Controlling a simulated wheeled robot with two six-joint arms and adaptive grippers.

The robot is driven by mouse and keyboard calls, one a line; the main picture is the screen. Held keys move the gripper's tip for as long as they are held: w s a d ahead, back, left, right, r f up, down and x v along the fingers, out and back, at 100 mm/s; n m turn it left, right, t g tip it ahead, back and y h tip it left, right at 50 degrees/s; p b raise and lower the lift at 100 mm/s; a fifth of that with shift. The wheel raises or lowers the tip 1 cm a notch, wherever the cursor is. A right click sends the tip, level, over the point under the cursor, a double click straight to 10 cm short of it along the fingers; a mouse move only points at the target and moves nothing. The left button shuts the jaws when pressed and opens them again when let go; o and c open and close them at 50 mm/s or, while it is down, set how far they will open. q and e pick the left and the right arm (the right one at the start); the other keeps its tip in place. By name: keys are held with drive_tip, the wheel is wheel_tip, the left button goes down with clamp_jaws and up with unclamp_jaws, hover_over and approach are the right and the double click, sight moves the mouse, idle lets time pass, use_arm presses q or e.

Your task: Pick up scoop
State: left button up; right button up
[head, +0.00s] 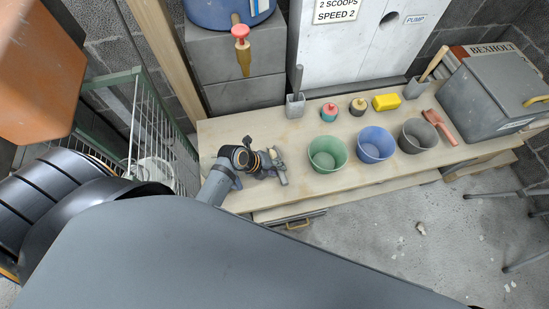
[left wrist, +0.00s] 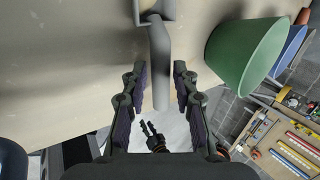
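In the left wrist view a grey scoop (left wrist: 160,50) has its straight handle between the two fingers of my left gripper (left wrist: 159,72), with a gap on each side. The scoop's head is cut off at the top edge. In the head view my left gripper (head: 276,163) is over the bench, left of the green bucket. A small grey part at its tips may be the scoop (head: 283,179), mostly hidden. My right gripper (left wrist: 152,134) shows small and low in the left wrist view, its fingers apart and empty.
A green bucket (head: 327,154), a blue bucket (head: 375,144) and a grey bucket (head: 418,135) stand on the wooden bench (head: 330,186). Behind them are a grey holder with a dark handle (head: 295,104), two small jars and a yellow block (head: 386,102). A wire rack (head: 150,120) stands left.

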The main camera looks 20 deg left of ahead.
use_arm(q)
drive_tip(key=x, duration=0.3)
drive_tip(key=shift+r, duration=0.1)
clamp_jaws()
wheel_tip(320, 180, up, 10)
drive_tip(key=shift+f+p, duration=0.1)
drive_tip(key=shift+p, duration=0.25)
wheel_tip(320, 180, up, 3)
drive_tip(key=shift+f+p, duration=0.2)
drive_tip(key=shift+p, duration=1)
